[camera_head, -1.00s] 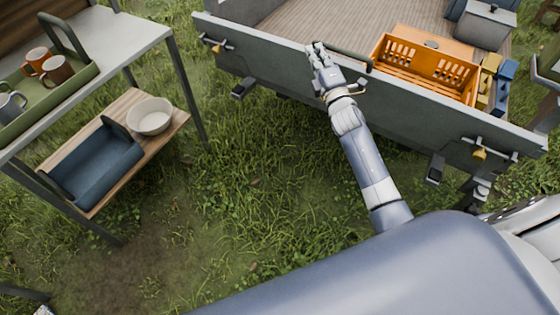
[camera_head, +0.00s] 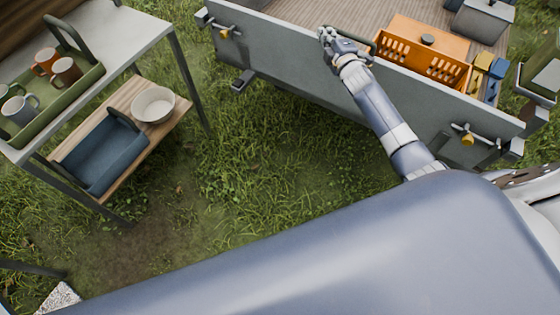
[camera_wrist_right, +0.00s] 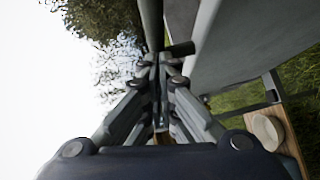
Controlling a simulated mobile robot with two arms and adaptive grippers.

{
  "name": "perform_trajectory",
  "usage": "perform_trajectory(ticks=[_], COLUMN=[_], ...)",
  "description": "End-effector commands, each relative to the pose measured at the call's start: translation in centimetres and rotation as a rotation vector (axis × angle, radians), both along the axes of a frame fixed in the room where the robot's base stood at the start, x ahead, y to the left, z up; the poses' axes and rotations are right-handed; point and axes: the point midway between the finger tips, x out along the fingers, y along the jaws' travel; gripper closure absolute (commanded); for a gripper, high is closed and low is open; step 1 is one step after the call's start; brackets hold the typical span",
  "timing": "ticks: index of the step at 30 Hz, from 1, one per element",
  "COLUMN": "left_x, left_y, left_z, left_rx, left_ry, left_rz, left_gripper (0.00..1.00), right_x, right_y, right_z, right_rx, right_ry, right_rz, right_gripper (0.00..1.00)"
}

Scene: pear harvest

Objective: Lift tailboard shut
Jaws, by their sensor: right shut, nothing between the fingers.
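The grey tailboard (camera_head: 300,75) runs across the rear of the cart bed, raised and close to upright. I cannot tell whether it is fully closed. A latch with a yellow knob sits near each end, the left latch (camera_head: 226,32) and the right latch (camera_head: 467,136). My right gripper (camera_head: 326,36) is at the top edge beside this handle, shut and empty. In the right wrist view the gripper (camera_wrist_right: 160,62) has its fingers together near a dark bar and the grey panel. My left gripper is out of view.
An orange crate (camera_head: 425,55) stands in the cart bed behind the tailboard. At left a shelf rack (camera_head: 128,38) holds a green tray (camera_head: 62,100) of mugs, a blue tray (camera_head: 100,158) and a white bowl (camera_head: 153,104). Grass (camera_head: 240,185) lies open between rack and cart.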

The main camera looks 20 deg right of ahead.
Motion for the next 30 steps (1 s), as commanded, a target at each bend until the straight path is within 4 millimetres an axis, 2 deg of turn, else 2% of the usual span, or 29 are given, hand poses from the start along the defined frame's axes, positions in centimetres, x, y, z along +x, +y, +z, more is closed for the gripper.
perform_trajectory(ticks=[1, 8, 30], left_x=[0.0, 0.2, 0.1], left_y=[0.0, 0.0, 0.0], left_z=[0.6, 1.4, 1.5], left_rx=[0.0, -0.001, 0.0], left_ry=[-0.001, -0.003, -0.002], left_rz=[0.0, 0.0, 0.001], left_gripper=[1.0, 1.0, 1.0], right_x=[0.1, 0.4, 0.6], right_y=[-0.2, -0.8, -1.3], right_z=[0.4, 0.4, 0.9], right_rx=[0.007, 0.034, 0.036], right_ry=[0.007, 0.029, 0.025], right_rz=[-0.001, -0.004, -0.01], right_gripper=[1.0, 1.0, 1.0])
